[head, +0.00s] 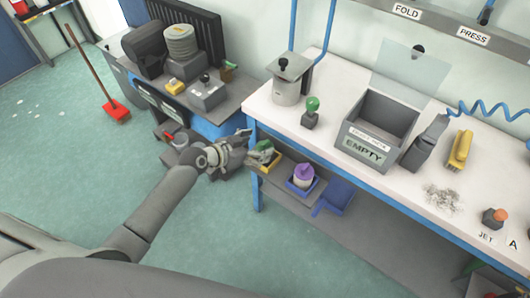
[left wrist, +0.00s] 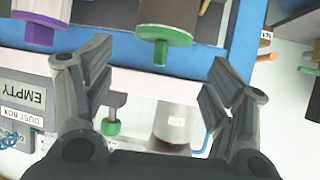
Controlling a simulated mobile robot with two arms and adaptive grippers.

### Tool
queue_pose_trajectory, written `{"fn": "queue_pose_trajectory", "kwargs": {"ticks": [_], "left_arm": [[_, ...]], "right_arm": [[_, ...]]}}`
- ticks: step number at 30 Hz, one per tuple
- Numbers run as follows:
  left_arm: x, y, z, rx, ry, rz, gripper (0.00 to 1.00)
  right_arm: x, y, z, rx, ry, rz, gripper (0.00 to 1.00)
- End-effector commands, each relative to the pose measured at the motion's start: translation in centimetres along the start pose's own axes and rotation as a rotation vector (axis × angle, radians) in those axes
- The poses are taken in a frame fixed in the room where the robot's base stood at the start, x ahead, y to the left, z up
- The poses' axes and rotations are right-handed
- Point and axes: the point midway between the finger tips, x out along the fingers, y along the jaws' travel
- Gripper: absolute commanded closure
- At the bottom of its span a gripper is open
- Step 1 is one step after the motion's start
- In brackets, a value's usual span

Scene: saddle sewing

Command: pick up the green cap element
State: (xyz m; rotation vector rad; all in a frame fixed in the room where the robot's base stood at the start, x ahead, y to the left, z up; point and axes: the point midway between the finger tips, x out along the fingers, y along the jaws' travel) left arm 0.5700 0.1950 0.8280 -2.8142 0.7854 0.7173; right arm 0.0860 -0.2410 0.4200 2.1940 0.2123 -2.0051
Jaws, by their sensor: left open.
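The green cap element (head: 263,147) sits by a yellow tray (head: 268,166) on the shelf under the workbench. In the left wrist view a green disc with a short stem (left wrist: 163,36) shows at the top middle, ahead of the fingers. My left gripper (head: 243,142) is just left of the green cap element, by the bench's corner. In the left wrist view my left gripper (left wrist: 157,72) has its fingers spread wide, with nothing between them. The cap's lower part is partly hidden in the head view. My right gripper is not in view.
A purple-topped piece (head: 303,174) stands in a blue tray to the right on the shelf. The blue bench leg (head: 255,190) is close to my gripper. A green-knobbed tool (head: 312,108) and an EMPTY dust box (head: 378,130) stand on the bench.

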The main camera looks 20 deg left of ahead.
Motion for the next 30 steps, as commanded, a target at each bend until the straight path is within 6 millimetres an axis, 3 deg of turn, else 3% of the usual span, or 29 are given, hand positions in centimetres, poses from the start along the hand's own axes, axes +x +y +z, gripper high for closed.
{"fn": "queue_pose_trajectory", "kwargs": {"ticks": [9,19,30], "left_arm": [[3.7,-0.1,-0.3,-0.001,0.000,0.000,0.22],[4.2,0.0,-0.2,-0.001,0.000,0.000,0.22],[4.2,0.0,-0.2,0.000,-0.001,0.000,0.70]], "right_arm": [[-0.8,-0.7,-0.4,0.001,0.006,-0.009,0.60],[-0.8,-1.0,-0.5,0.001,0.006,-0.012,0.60],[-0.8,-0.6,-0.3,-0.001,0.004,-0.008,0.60]]}}
